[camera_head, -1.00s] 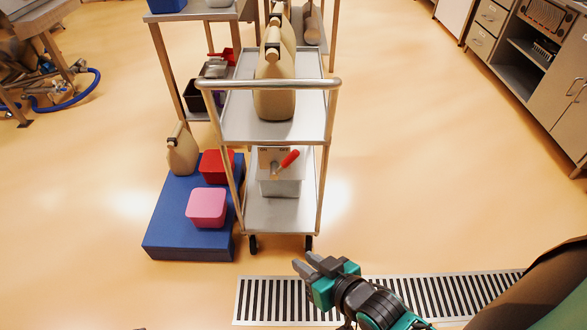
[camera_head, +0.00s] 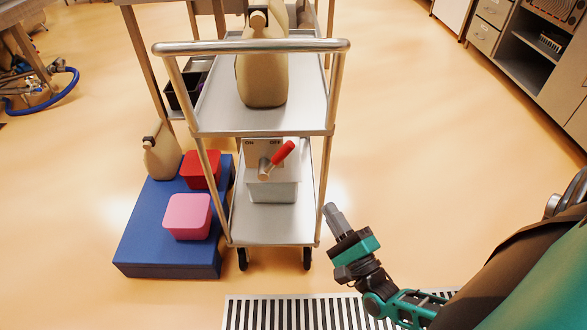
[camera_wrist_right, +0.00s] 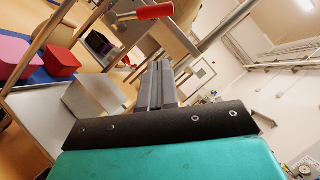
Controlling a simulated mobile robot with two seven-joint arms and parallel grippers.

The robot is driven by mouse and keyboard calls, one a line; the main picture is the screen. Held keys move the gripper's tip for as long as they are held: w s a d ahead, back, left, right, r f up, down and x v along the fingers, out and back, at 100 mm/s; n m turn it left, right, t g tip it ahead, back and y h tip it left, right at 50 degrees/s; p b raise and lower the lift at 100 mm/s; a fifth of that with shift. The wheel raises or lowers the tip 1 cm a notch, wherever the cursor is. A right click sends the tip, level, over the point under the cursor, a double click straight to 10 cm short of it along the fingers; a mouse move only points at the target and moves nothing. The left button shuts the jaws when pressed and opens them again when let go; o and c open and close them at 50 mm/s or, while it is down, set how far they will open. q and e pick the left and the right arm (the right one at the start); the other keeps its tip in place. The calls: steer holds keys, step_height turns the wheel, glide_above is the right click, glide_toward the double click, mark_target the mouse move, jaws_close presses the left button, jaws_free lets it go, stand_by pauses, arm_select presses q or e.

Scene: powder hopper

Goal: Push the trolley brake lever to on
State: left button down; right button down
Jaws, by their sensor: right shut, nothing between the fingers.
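The trolley (camera_head: 265,228) stands in front of me with its push handle toward me. Under its upper shelf is a beige plate marked ON at left and OFF at right. The brake lever with a red grip (camera_head: 283,154) is mounted on it and tilts up to the right, toward OFF. The red grip also shows at the top of the right wrist view (camera_wrist_right: 155,11). My right gripper (camera_head: 331,208) is shut and empty, just right of the trolley's right front post and below the lever's height in the picture, apart from the lever. My left gripper is not in view.
A tan jug (camera_head: 262,75) stands on the upper shelf and a grey bin (camera_head: 272,188) on the lower one. A blue platform (camera_head: 150,245) at left holds a red tub (camera_head: 201,170), a pink tub (camera_head: 188,216) and another jug (camera_head: 161,155). Floor at right is clear.

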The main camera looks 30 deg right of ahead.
mark_target(276, 156)
steer(key=shift+d, duration=0.2)
steer(key=a+r+x, duration=0.1)
steer(key=a+x, duration=0.1)
steer(key=x, duration=1.1)
steer(key=shift+s+a+r, duration=0.2)
